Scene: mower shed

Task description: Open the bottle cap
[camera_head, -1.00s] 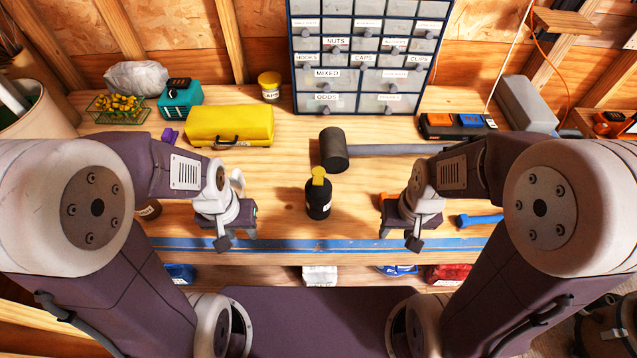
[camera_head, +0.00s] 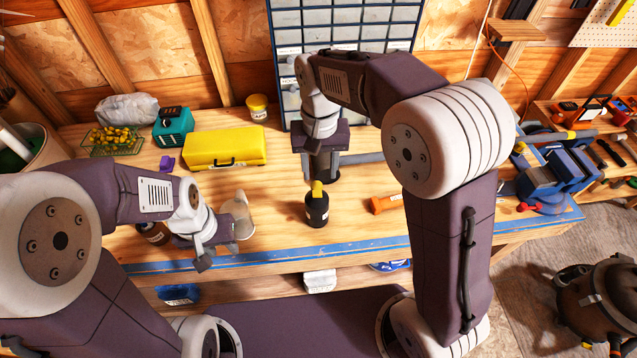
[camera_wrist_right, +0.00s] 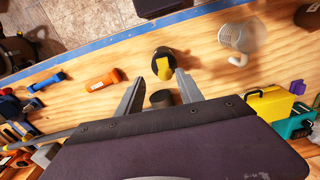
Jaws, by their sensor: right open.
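A black bottle (camera_head: 317,211) with a yellow cap (camera_head: 317,188) stands upright near the front middle of the bench. In the right wrist view, the bottle (camera_wrist_right: 155,53) and its yellow cap (camera_wrist_right: 163,68) lie just beyond the fingertips. My right gripper (camera_wrist_right: 158,87) is open and empty, its two fingers spread apart and pointing toward the bottle.
A mallet (camera_head: 362,158) lies behind the bottle, partly hidden by my right arm. A yellow toolbox (camera_head: 226,148) and teal box (camera_head: 173,126) stand back left.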

